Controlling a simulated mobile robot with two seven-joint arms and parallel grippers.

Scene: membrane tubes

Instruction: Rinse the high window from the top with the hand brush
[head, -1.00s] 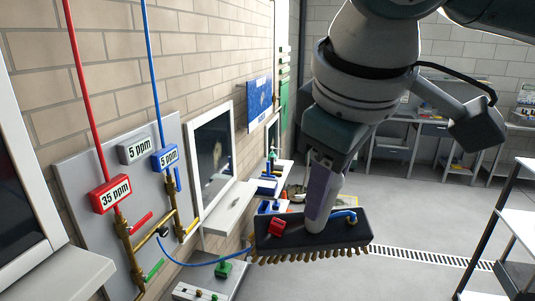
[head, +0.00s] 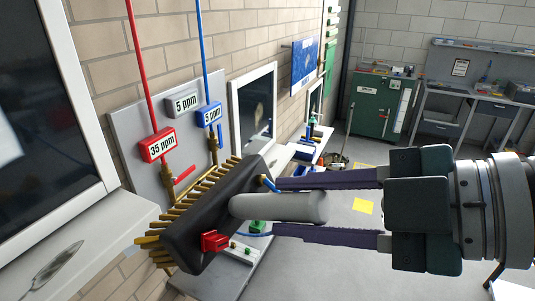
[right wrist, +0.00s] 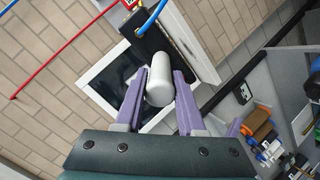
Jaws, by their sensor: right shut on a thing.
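The hand brush (head: 195,222) has a dark block, yellow bristles, a red valve and a pale handle. My right gripper (head: 276,207) is shut on that handle, with purple fingers on either side. The bristles face left, toward the wall and the near window. In the right wrist view the brush (right wrist: 146,38) lies beyond the gripper (right wrist: 160,76). A near window (head: 45,95) with a white frame fills the left edge. A second window (head: 255,115) is farther along the wall. I cannot tell from labels which is the high one. My left gripper is out of view.
A grey panel (head: 128,122) carries red and blue pipes with "35 ppm" and "5 ppm" signs. A blue hose joins the brush. The near window's pale sill (head: 95,240) sits close to the brush. A green cabinet (head: 378,105) and benches stand at the back. Floor is open between.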

